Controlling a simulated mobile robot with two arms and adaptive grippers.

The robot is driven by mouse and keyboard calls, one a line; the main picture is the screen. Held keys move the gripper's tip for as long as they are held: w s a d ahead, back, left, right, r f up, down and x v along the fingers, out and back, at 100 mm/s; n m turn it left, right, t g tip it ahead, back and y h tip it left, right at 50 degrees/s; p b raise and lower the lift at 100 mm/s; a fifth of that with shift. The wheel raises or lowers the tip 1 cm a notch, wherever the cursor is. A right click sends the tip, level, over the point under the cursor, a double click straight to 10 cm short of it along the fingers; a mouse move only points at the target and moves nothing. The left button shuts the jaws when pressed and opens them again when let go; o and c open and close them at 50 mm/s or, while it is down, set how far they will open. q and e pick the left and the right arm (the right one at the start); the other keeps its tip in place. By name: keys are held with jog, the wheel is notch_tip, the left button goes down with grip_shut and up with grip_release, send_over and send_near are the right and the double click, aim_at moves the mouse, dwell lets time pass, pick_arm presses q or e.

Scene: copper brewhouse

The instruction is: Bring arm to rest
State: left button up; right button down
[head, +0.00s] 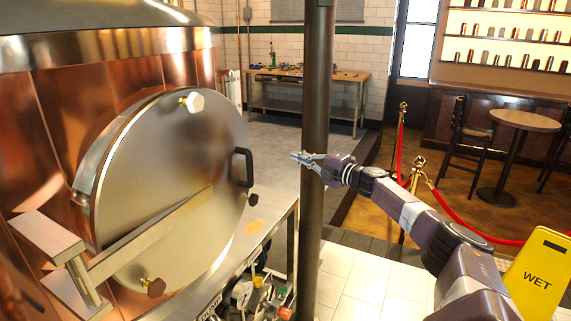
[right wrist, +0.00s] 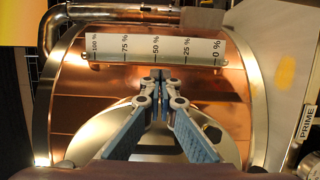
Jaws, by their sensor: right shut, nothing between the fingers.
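My right arm reaches in from the lower right of the head view and is stretched out. My right gripper (head: 304,158) is in the air in front of the dark post, to the right of the round steel door. In the right wrist view my right gripper (right wrist: 160,78) has its fingertips together with nothing between them. My left gripper and left arm are not in the head view.
A copper vessel with a round steel door (head: 180,190) and black handle (head: 243,167) stands at left. A dark post (head: 316,100) rises mid-view. A yellow wet-floor sign (head: 538,275), red rope (head: 470,232) and brass stanchion (head: 419,175) are at right. A workbench (head: 310,77) stands behind.

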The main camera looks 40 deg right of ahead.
jog(key=s+a+f+m+g+h, duration=0.1)
jog(key=s+a+f+m+g, duration=0.15)
jog(key=f, duration=1.15)
jog(key=s+a+f+m+g+h, duration=0.1)
jog(key=s+a+f+m, duration=0.25)
jog(key=f, duration=1.05)
jog(key=s+a+f+m+g+h, duration=0.1)
jog(key=s+a+f+m+g, duration=0.2)
jog(key=f, duration=1.1)
jog(key=s+a+f+m+g, duration=0.3)
jog(key=s+a+f, duration=0.7)
jog(key=s+f, duration=0.4)
jog(key=s+a+f+m+g, duration=0.2)
jog(key=s+a+f+g, duration=0.1)
jog(key=s+a+f, duration=0.9)
jog(key=s+a+f+g, duration=0.1)
jog(key=s+a, duration=0.3)
jog(key=s, duration=0.4)
jog(key=s+a+f+m+g+y, duration=0.1)
jog(key=s+a+f+g, duration=0.1)
jog(key=s, duration=0.6)
jog(key=s+a+f+m+g, duration=0.1)
jog(key=s+a+f, duration=0.2)
jog(key=s+a, duration=0.3)
jog(key=s, duration=0.2)
jog(key=shift+s+f+y, duration=0.3)
jog(key=shift+s+y, duration=0.1)
jog(key=shift+g, duration=0.25)
